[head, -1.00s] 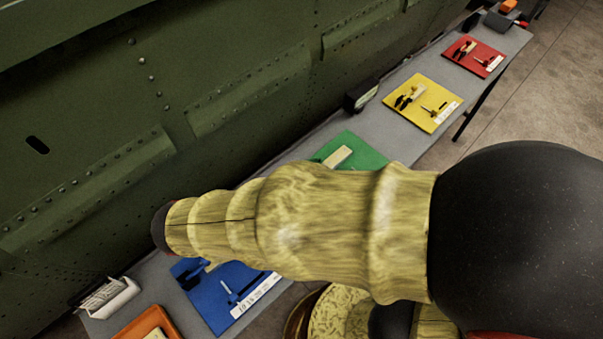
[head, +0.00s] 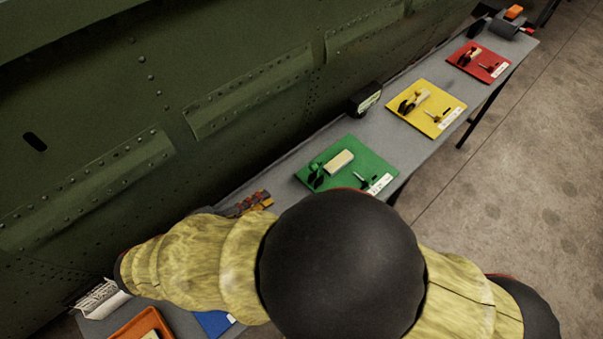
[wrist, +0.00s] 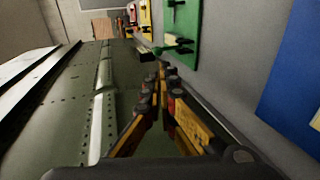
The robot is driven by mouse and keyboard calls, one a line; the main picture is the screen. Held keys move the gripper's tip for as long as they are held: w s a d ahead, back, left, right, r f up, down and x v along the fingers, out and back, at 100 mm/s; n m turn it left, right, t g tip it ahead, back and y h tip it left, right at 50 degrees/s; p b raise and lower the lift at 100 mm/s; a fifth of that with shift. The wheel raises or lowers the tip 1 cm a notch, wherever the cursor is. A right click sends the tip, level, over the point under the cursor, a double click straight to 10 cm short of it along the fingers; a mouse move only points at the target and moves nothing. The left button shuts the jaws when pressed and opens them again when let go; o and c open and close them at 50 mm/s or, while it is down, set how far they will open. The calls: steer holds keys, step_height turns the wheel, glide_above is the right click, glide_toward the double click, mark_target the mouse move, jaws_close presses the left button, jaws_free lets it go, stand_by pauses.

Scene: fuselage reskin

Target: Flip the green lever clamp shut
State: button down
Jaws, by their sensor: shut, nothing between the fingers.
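The green board (head: 376,160) lies on the long grey table and carries a cream block (head: 339,162). The green lever clamp (head: 316,177) is at the board's left end, beside the block. It is small here, and I cannot tell how its lever is set. In the wrist view the green board (wrist: 190,50) is at the top, with a green clamp part (wrist: 174,48) at its lower left edge. My gripper (head: 254,202) is to the left of the green board, apart from the clamp. In the wrist view its fingers (wrist: 160,74) are shut and empty, just short of the clamp part.
The green riveted fuselage wall (head: 100,100) runs along the table's far side. Yellow (head: 447,98) and red (head: 490,60) boards and a black box (head: 366,98) stand farther along. A blue board (head: 213,322) and an orange tray (head: 138,325) are partly behind my arm.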

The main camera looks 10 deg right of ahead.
steer(key=b+x, duration=0.4)
steer(key=x, duration=1)
steer(key=shift+r, duration=0.1)
